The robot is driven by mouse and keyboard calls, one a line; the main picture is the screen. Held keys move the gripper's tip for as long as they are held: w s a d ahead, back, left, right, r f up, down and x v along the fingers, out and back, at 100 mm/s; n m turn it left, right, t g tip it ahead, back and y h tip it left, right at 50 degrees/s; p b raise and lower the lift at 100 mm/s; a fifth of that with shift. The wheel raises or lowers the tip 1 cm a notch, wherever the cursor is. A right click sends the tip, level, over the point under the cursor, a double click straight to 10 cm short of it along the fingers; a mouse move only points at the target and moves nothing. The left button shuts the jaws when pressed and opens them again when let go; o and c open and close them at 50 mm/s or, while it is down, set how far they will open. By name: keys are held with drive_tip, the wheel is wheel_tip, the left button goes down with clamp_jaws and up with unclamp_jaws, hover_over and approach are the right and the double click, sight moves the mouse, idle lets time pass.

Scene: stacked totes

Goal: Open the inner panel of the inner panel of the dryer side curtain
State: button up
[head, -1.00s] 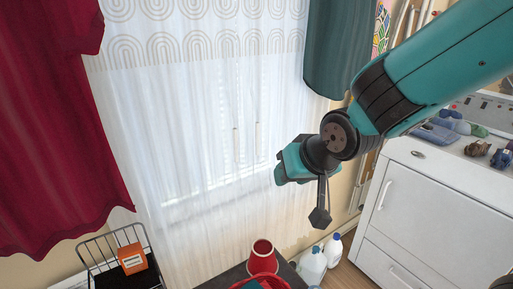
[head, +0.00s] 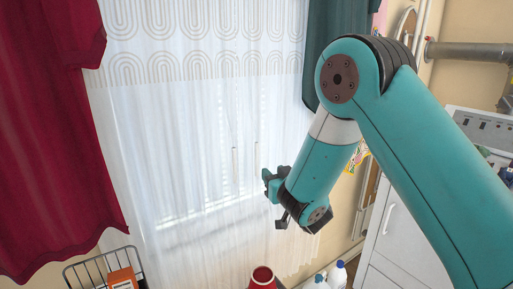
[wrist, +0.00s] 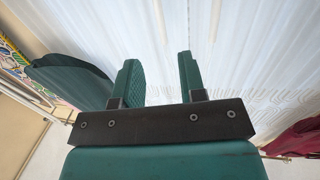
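A white sheer inner panel (head: 190,150) with a band of arch patterns near its top hangs over the window. It spans from the red curtain to the dark teal curtain (head: 318,50) on the dryer side. I cannot make out a split between two inner panels. My gripper (head: 270,185) is in front of the sheer's right part, below the teal curtain. In the wrist view, my gripper's (wrist: 158,62) two fingers are apart with nothing clearly held between them. The sheer (wrist: 230,50) fills the view beyond the fingers, and the teal curtain (wrist: 75,80) is at left.
A red curtain (head: 50,130) hangs at left. A wire basket (head: 95,270) with an orange box (head: 122,278) stands below it. A red container (head: 262,278) is at the bottom middle. White jugs (head: 337,275) and a white appliance (head: 400,235) are at right, with a pipe (head: 470,53) above.

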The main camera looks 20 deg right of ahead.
sight(257, 156)
drive_tip(key=shift+w+a+f+p, duration=0.1)
drive_tip(key=shift+w+a+p, duration=0.15)
drive_tip(key=shift+w+p, duration=1.7)
drive_tip(key=shift+w+a+r+p, duration=0.1)
drive_tip(key=shift+w+a+p, duration=0.1)
drive_tip(key=shift+w+p, duration=1.7)
drive_tip(key=shift+w+a+f+p, duration=0.1)
drive_tip(key=shift+w+a+p, duration=0.15)
drive_tip(key=shift+w+p, duration=1.65)
drive_tip(key=shift+w+b, duration=0.65)
clamp_jaws()
